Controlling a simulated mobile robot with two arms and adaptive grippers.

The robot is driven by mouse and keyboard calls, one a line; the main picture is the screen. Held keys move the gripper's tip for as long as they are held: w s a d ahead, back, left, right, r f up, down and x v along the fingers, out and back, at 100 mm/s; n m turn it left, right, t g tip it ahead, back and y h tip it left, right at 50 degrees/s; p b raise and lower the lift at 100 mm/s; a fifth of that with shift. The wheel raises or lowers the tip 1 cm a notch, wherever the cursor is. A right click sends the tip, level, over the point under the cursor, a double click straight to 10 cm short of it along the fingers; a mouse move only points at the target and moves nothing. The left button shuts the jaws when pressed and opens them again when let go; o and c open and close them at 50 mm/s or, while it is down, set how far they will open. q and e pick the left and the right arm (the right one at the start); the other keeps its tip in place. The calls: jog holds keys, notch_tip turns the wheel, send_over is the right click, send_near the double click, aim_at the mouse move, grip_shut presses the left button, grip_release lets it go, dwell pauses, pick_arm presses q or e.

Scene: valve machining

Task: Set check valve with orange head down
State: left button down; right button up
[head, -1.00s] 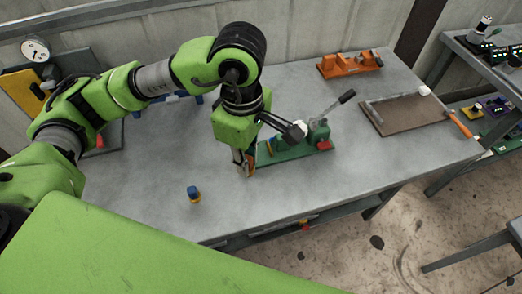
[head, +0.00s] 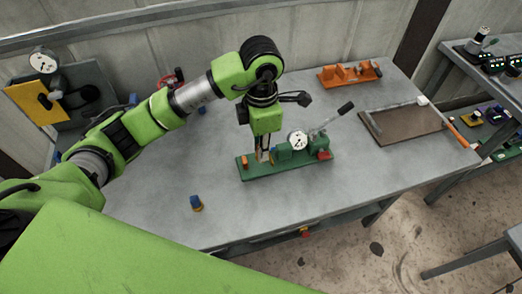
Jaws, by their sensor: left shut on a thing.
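My left gripper (head: 264,156) points down over the left half of a green fixture (head: 285,168) on the workbench. It is shut on a small part, most likely the check valve, which is mostly hidden by the fingers. I cannot tell whether the held part touches the fixture. An upright orange piece (head: 246,160) shows at the fixture's left end, just left of the fingers. A small blue part with a yellow-orange lower end (head: 196,203) stands apart on the bench, to the front left. My right gripper is not in view.
The fixture carries a round dial gauge (head: 298,140) and a black-knobbed lever (head: 345,108). An orange fixture (head: 349,75) stands at the back. A brown tray (head: 405,123) lies at the right of the grey bench (head: 270,215). The bench front is mostly clear.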

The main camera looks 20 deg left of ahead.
pick_arm(q)
jog(key=w+f, duration=0.2)
jog(key=f, duration=0.1)
jog(key=w+a+f+p, duration=0.1)
jog(key=f, duration=0.1)
jog(key=shift+w+a, duration=0.1)
jog(key=shift+w, duration=0.2)
notch_tip(320, 180, down, 2)
jog(key=shift+f+p, duration=0.1)
jog(key=shift+p, duration=0.75)
jog(key=shift+f, duration=0.45)
jog(key=shift+f, duration=0.2)
jog(key=c, duration=1.9)
grip_release()
